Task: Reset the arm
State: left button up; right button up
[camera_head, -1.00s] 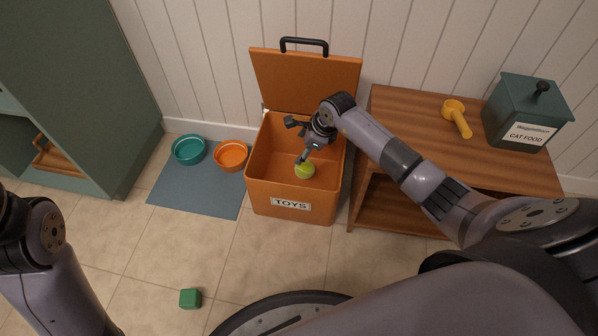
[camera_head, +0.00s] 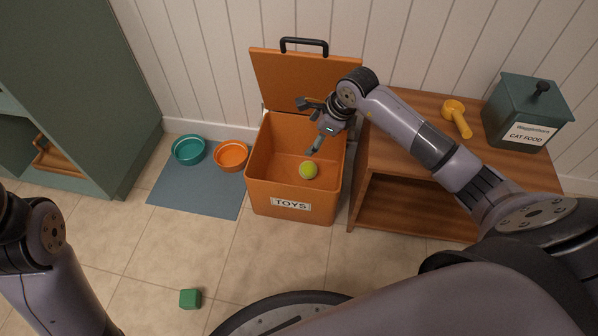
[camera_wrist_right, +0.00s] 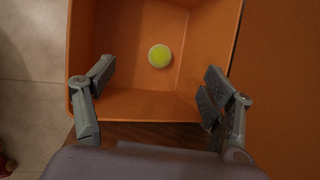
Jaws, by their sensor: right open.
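My right gripper (camera_head: 310,128) is open and empty above the right part of the open orange toy box (camera_head: 290,191). In the right wrist view its fingers (camera_wrist_right: 157,88) are spread wide over the box. A yellow-green ball (camera_head: 307,170) lies on the floor of the box, below the gripper and apart from it. The ball also shows in the right wrist view (camera_wrist_right: 159,56), beyond the fingertips. My left arm shows at the left edge of the head view, but its gripper is out of the picture.
The box's raised lid (camera_head: 305,80) leans near the wall. A wooden shelf unit (camera_head: 400,165) stands right of the box, bearing a yellow scoop (camera_head: 457,117) and a cat food bin (camera_head: 525,112). Bowls sit on a blue mat (camera_head: 195,195) at left. A green cube (camera_head: 190,298) lies on the floor.

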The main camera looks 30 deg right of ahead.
jog(key=shift+v, duration=1.6)
